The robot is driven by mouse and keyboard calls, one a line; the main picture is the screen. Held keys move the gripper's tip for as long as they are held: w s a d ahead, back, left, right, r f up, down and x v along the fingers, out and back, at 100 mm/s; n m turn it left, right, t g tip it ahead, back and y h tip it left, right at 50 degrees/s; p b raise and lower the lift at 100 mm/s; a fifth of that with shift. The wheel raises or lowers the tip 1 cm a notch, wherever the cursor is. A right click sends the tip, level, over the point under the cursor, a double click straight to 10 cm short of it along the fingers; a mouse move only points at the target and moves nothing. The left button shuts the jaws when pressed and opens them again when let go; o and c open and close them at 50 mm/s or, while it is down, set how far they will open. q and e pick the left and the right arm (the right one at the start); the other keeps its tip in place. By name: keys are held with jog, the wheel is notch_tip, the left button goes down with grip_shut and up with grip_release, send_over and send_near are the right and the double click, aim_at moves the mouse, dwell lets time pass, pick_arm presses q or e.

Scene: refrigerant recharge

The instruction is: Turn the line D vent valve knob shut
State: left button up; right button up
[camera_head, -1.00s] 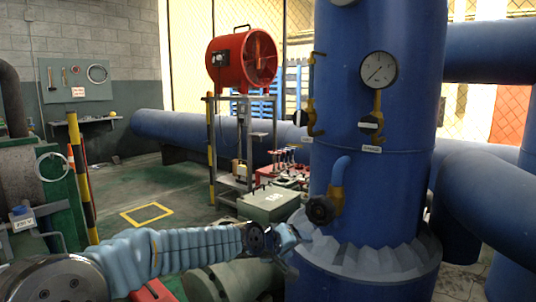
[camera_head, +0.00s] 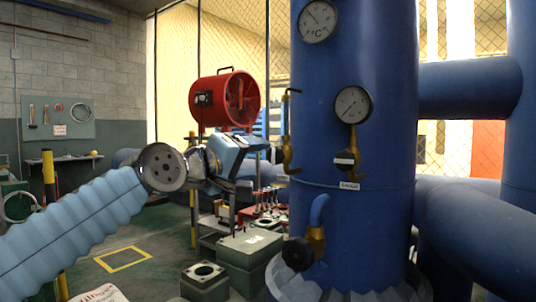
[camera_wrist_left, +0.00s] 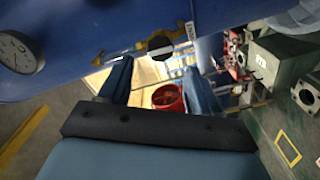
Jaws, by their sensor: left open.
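The label is too small to read, so I cannot tell which is line D. My left gripper (camera_head: 252,158) is open and empty, left of the column, apart from both knobs. In the left wrist view, its two fingers (camera_wrist_left: 158,82) stand wide apart, with a dark valve knob (camera_wrist_left: 160,44) beyond them. My right gripper is out of view.
Two gauges (camera_head: 352,104) (camera_head: 318,20) and another brass fitting (camera_head: 289,150) are on the column. A red fan (camera_head: 240,98) stands behind my left gripper. A green box (camera_head: 250,248) is on the floor below. Large blue pipes (camera_head: 470,88) run to the right.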

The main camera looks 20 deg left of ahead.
aim_at(274, 157)
pick_arm(q)
jog(key=p+x, duration=0.2)
jog(key=x, duration=0.4)
jog(key=shift+w+d+r+p, duration=0.1)
jog(key=shift+w+r+p, duration=0.1)
jog(key=shift+p, duration=0.2)
jog(key=shift+f, duration=0.2)
jog(key=shift+c, duration=1)
jog(key=c, duration=0.8)
jog(key=shift+f+m+b, duration=0.15)
jog(key=shift+m+b, duration=0.55)
jog(key=shift+m, duration=0.1)
jog(key=shift+c, duration=0.2)
jog(key=shift+m+b, duration=0.35)
jog(key=shift+m, duration=1.05)
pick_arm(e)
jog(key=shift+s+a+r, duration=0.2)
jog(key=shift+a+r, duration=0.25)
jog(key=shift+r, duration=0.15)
